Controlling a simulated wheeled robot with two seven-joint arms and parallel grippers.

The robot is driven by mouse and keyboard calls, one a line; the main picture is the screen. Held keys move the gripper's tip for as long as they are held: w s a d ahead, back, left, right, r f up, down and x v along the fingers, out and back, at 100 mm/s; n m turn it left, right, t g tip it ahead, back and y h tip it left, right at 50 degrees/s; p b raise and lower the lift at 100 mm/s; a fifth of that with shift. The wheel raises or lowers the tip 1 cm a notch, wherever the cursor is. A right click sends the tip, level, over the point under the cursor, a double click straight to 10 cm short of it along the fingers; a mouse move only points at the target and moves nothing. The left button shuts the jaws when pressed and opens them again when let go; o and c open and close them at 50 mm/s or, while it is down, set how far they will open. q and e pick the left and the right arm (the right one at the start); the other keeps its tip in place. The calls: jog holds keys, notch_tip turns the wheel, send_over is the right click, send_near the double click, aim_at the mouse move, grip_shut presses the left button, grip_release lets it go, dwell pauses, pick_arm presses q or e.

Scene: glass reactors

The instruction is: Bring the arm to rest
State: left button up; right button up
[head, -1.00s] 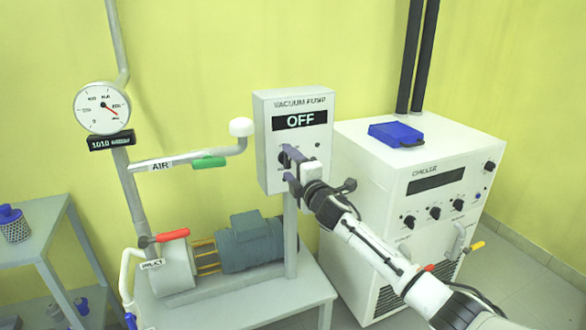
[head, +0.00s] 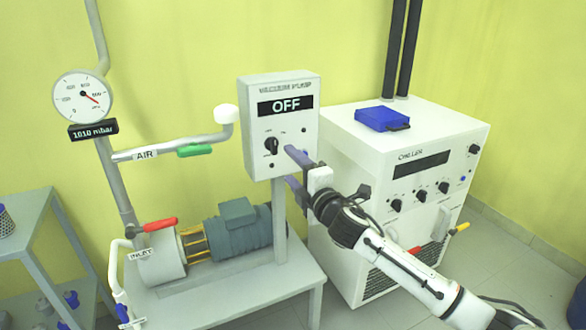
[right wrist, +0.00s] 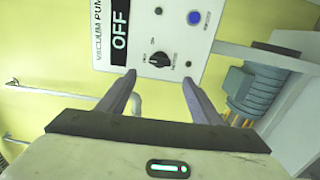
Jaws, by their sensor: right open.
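My right gripper (head: 291,168) is open and empty, in front of the lower right part of the white vacuum pump control box (head: 256,139). The box's display reads OFF, and its black rotary knob (head: 271,146) is uncovered, left of the fingers. In the right wrist view the two fingers (right wrist: 158,90) are spread apart, with the knob (right wrist: 159,60) beyond them and seen between their tips. The fingers look clear of the knob. My right arm reaches in from the lower right. My left gripper does not show.
The white chiller (head: 440,163) with a blue box (head: 382,119) on top stands right of the pump box. The pump motor (head: 236,237) sits on a grey table (head: 240,300). Pipes with a green handle (head: 195,151), a red handle (head: 160,225) and a gauge (head: 83,97) are on the left.

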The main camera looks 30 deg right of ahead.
dwell(0.3)
jog(key=s+a+f+m+g+y, duration=0.1)
jog(key=s+a+f+m, duration=0.2)
jog(key=f, duration=0.4)
jog(key=s+a+f+m+g+y, duration=0.1)
jog(key=s+a+f+g, duration=0.1)
jog(key=s+a+f, duration=0.4)
jog(key=s+a+f+m+g+y, duration=0.1)
jog(key=s+f, duration=0.2)
jog(key=f, duration=0.5)
jog(key=s+a+f+m+g, duration=0.1)
jog(key=s+a+f+m, duration=0.2)
jog(key=s, duration=0.5)
jog(key=s+a+f+m+g+y, duration=0.1)
jog(key=s+a+f+m+g, duration=0.1)
jog(key=s+a+f, duration=0.3)
jog(key=s+a+f+m+g+y, duration=0.1)
jog(key=s+a+f+m, duration=0.3)
jog(key=s, duration=0.6)
notch_tip(320, 180, down, 2)
jog(key=shift+s+f+m+g, duration=0.25)
jog(key=shift+s+m+g, duration=0.05)
jog(key=shift+g, duration=0.3)
jog(key=shift+c, duration=0.4)
